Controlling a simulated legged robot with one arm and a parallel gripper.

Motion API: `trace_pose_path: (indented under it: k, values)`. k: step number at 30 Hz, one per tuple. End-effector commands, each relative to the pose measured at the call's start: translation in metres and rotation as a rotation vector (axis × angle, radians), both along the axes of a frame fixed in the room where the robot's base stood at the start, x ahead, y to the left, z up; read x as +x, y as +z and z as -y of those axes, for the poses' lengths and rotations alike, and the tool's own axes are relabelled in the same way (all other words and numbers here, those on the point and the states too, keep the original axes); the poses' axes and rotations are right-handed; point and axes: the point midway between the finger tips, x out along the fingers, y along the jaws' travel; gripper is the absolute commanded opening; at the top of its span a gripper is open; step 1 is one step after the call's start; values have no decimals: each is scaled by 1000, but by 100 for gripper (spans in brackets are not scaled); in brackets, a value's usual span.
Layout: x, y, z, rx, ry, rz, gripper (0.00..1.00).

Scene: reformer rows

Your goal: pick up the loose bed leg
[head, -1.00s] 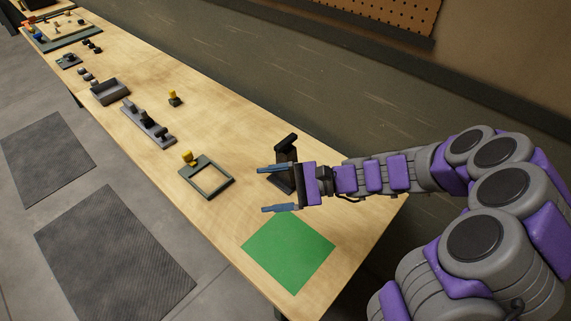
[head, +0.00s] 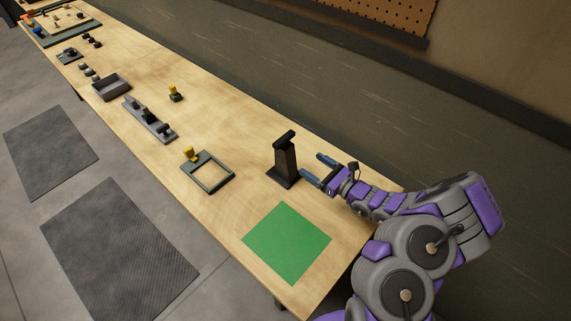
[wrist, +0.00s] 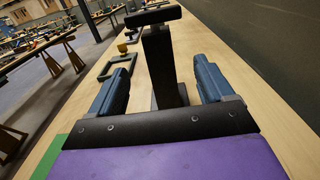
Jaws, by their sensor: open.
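A dark upright post (head: 285,166) with a crossbar top and flat foot stands on the workbench; I take it for the loose bed leg. My gripper (head: 319,169) is open and empty, just right of the post in the head view, its blue fingers pointing toward it. In the wrist view, the post (wrist: 160,68) rises ahead between the two fingers (wrist: 164,66), with the crossbar above them. I see no contact. The lower end of the post is partly hidden there by my gripper.
A green square (head: 287,243) lies flat on the workbench (head: 235,130) in front of the post. A grey frame with a yellow knob (head: 208,172) sits to the left. A small yellow-topped piece (head: 175,93), a grey rail (head: 150,120) and a tray (head: 111,88) lie farther back.

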Motion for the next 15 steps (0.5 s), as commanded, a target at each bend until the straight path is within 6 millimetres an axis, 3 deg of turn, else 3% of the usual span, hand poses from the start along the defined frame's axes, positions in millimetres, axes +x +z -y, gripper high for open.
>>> trace_pose_path:
  k: [9, 15]
  values:
    - [34, -1, -48, -1, 6, 2, 81]
    - [52, -1, -68, -2, 3, 1, 81]
